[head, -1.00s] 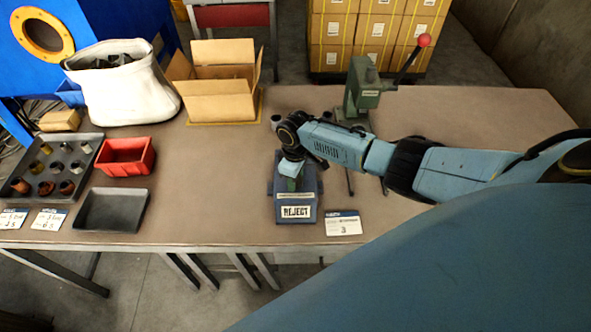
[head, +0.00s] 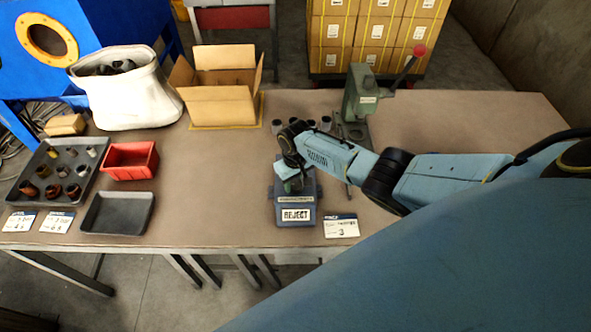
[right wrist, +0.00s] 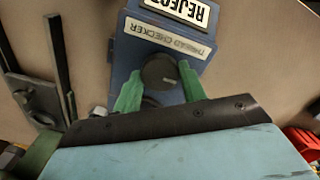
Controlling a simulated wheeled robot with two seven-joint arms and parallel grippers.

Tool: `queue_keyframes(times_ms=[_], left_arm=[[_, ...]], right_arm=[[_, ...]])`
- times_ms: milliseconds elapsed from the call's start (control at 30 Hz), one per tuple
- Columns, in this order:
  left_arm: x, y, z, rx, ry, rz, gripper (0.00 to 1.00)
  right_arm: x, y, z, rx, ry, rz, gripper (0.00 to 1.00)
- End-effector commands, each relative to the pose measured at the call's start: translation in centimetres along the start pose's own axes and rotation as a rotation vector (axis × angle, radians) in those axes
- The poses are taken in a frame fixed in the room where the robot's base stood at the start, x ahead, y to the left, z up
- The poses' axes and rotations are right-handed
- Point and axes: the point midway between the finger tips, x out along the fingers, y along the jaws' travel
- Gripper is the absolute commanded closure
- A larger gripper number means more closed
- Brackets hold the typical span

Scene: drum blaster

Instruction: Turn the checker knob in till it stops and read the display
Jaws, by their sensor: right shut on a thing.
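The thread checker, a blue box (head: 283,219), stands near the table's front edge. Its white display panel (head: 296,215) reads REJECT, and the panel shows partly in the right wrist view (right wrist: 180,10). A dark round knob (right wrist: 160,71) with a pale mark is on the checker's face, below the THREAD CHECKER label (right wrist: 168,40). My right gripper (right wrist: 160,70) has its green fingers on both sides of the knob, shut on it. In the head view, my right wrist hides the knob. My left gripper is not in view.
A green press (head: 362,95) with a red-tipped lever stands behind, with several grey cylinders (head: 310,125) beside it. A card (head: 341,226) lies right of the checker. Left are a red bin (head: 130,174), an empty dark tray (head: 118,225) and a parts tray (head: 25,192). The table's middle is clear.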

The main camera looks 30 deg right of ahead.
Motion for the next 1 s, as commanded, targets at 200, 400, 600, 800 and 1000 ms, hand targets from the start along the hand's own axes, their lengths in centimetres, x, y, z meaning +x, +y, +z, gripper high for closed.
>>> queue_keyframes(times_ms=[200,400,600,800,1000], left_arm=[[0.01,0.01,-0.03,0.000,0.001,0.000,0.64],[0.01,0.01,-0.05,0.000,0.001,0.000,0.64],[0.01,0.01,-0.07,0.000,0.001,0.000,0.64],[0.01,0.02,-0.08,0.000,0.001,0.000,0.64],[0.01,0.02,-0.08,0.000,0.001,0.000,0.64]], right_arm=[[0.07,-0.06,0.05,-0.001,0.000,-0.001,0.82],[0.07,-0.06,0.05,-0.002,0.000,-0.001,0.82],[0.07,-0.06,0.05,-0.003,0.000,-0.001,0.82],[0.07,-0.05,0.05,-0.003,0.000,-0.001,0.82],[0.06,-0.05,0.05,-0.003,0.000,-0.001,0.43]])
